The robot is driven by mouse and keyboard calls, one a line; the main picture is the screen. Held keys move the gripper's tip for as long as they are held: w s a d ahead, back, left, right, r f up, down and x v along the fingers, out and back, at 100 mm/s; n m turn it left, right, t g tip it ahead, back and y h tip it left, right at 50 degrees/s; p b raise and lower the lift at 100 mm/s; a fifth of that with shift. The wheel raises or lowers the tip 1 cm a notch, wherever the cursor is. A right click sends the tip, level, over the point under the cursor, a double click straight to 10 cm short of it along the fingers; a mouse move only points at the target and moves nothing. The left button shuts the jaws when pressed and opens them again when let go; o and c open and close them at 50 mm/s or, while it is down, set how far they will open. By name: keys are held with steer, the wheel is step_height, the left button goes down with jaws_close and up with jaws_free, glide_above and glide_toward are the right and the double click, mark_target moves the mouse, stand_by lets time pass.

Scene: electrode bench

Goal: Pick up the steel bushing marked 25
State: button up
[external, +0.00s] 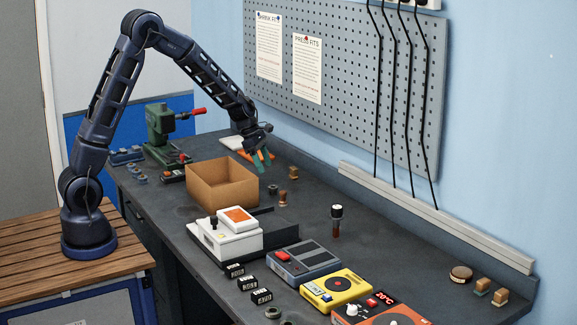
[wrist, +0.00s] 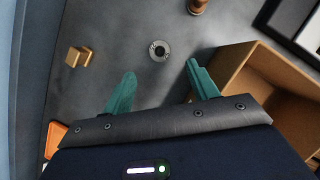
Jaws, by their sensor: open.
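A small round steel bushing (wrist: 159,51) with a dark centre hole lies on the dark bench in the wrist view. Any number on it is too small to read. It also shows in the external view (external: 273,188), just right of the cardboard box. My gripper (wrist: 160,70) is open and empty, its two teal fingers apart. In the wrist view the bushing appears just beyond the fingertips, roughly centred between them. In the external view my gripper (external: 262,160) hangs above the bench behind the box, apart from the bushing.
The open cardboard box (wrist: 248,78) stands close to the right finger in the wrist view. A brass block (wrist: 77,57) lies to the left and a copper-coloured piece (wrist: 198,6) lies beyond the bushing. A pegboard (external: 350,85) stands along the wall behind the bench.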

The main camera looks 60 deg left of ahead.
mark_target(276, 193)
steer(key=x, duration=0.8)
steer(key=shift+f, duration=0.3)
steer(key=c, duration=1.1)
